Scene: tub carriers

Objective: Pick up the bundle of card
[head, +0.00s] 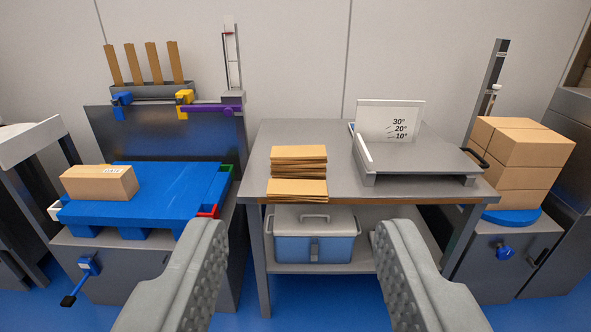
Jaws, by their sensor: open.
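Bundles of flat brown card lie on the grey table in the head view. A taller stack of card (298,160) sits towards the table's left side. A lower stack of card (297,190) lies just in front of it, close to the table's front edge. I cannot tell whether the two stacks touch. My gripper (299,232) is open and empty, with its two grey padded fingers wide apart in the foreground. In the picture the card shows above and between the fingertips, apart from them.
The grey table (343,188) also carries a metal angle fixture (415,163) at right. A blue lidded box (313,249) stands on its lower shelf. A blue pallet (155,187) with a carton (98,183) is at left. Stacked cartons (524,145) stand at right.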

